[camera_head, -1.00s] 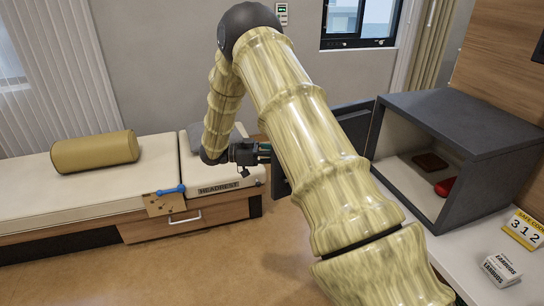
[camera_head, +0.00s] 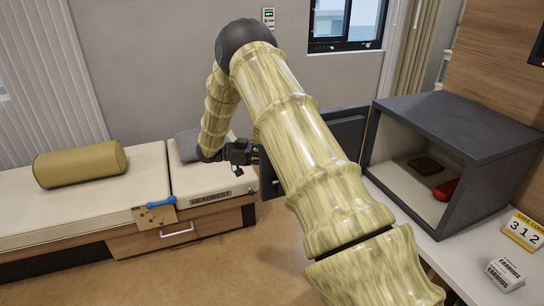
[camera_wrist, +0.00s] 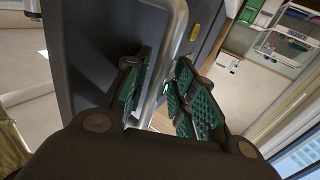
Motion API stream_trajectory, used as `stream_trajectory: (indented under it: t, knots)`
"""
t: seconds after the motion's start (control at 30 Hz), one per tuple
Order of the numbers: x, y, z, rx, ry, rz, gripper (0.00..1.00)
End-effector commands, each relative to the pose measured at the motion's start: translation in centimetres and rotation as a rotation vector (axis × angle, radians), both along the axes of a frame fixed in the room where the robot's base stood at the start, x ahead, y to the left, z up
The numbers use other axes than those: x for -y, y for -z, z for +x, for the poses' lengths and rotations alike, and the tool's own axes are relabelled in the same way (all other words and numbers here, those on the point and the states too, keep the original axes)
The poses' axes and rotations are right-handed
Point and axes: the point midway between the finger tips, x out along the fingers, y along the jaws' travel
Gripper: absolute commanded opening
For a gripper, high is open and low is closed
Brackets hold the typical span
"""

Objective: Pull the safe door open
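The grey safe (camera_head: 470,124) stands at the right in the head view, its front open. Its dark door (camera_head: 346,132) is swung well out to the left, partly hidden behind my arm. My gripper (camera_head: 256,152) is at the door's outer side, beyond my arm. In the wrist view the door (camera_wrist: 95,45) carries a metal bar handle (camera_wrist: 172,52). My gripper's green-padded fingers (camera_wrist: 165,85) lie on both sides of this bar and are closed in around it. Whether both pads press on it is hard to see.
Inside the safe are a brown item (camera_head: 425,165) and a red item (camera_head: 446,189). A safe-code card (camera_head: 523,231) and an earbuds box (camera_head: 505,274) stand on the white counter (camera_head: 400,203). A bed (camera_head: 85,210) with a tan bolster is at left. Floor shows between.

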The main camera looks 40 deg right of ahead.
Motion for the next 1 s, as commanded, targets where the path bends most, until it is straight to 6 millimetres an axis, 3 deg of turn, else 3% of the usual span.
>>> stream_trajectory:
  t: [0.47, 1.0]
  knots:
    - [-0.9, 0.1, 0.8, 0.002, -0.005, 0.001, 0.34]
    - [-5.8, 0.0, 7.1, 0.001, -0.006, -0.003, 0.34]
